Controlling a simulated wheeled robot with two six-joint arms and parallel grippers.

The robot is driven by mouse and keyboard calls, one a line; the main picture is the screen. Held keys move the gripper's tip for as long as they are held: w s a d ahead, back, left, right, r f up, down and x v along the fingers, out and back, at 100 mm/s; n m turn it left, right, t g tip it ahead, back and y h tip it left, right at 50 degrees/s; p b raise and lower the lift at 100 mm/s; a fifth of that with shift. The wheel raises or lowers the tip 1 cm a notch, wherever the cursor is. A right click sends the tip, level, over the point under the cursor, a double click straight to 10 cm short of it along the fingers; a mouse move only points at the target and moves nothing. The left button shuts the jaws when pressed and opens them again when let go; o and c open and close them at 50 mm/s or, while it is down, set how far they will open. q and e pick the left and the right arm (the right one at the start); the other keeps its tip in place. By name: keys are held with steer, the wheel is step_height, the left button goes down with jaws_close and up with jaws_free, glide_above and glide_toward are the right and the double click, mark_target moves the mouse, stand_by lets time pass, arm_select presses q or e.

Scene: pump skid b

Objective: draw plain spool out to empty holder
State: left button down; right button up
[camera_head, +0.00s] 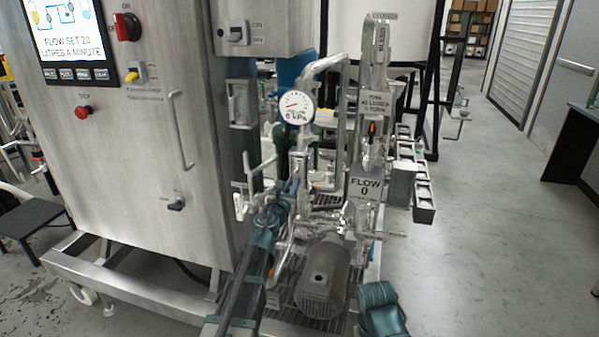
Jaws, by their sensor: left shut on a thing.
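My left gripper (291,187) reaches into the pipework from below, its teal wrist just behind the fingers. It is shut on a slim pipe piece below the pressure gauge (297,106), which I take to be the plain spool. Fingers and pipes overlap, so the piece's ends and fit are unclear. A grey rack with several open pockets (424,192) hangs at the skid's right side; I cannot tell whether it is the empty holder. A teal part of my right arm shows at the bottom; its gripper is not visible.
The steel control cabinet (130,150) stands close on the left. A grey motor (322,277) sits low on the skid, below the flow display (366,188). Upright pipes crowd the middle. The floor (480,240) at the right is clear.

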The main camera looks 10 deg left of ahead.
arm_select(q)
steer(key=shift+s+a, duration=0.1)
steer(key=shift+s, duration=2.7)
